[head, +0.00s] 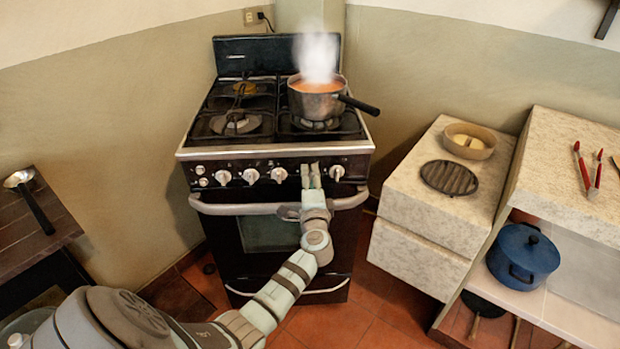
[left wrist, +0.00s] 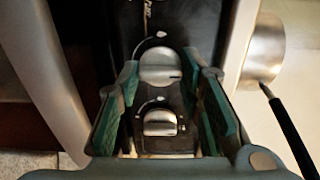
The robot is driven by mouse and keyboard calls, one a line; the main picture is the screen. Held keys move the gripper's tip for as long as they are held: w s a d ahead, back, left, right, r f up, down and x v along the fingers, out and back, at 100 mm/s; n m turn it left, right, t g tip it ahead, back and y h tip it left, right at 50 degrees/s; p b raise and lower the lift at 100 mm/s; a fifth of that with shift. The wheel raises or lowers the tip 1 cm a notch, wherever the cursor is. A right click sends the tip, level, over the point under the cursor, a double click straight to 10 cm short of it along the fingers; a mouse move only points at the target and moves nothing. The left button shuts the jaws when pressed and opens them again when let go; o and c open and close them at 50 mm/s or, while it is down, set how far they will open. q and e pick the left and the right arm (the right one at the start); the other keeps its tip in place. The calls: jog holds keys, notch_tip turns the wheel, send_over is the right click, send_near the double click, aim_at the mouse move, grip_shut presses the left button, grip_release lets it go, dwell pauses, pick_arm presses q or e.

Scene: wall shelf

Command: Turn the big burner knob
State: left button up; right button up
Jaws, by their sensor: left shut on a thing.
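The stove's front panel (head: 232,163) carries a row of pale knobs, among them one at the right end (head: 337,172) and one left of my gripper (head: 279,174). I cannot tell by looks which is the big burner knob. My left gripper (head: 311,176) is at the panel between these two knobs and hides the knob behind it. In the left wrist view, its green-padded fingers (left wrist: 161,68) are shut on a round silver knob (left wrist: 160,66). Another knob (left wrist: 160,122) shows lower in that view, between the fingers. My right gripper is out of view.
A steaming pot (head: 317,103) stands on a right-hand burner, its dark handle (head: 359,104) sticking out to the right. The oven door handle (head: 235,209) runs below the knobs, under my left arm. A stone counter (head: 405,195) stands to the right.

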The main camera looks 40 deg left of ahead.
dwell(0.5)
pick_arm(q)
jog(key=o, duration=1.2)
jog(key=shift+c, duration=0.2)
jog(key=v, duration=1.2)
jog(key=shift+f, duration=0.1)
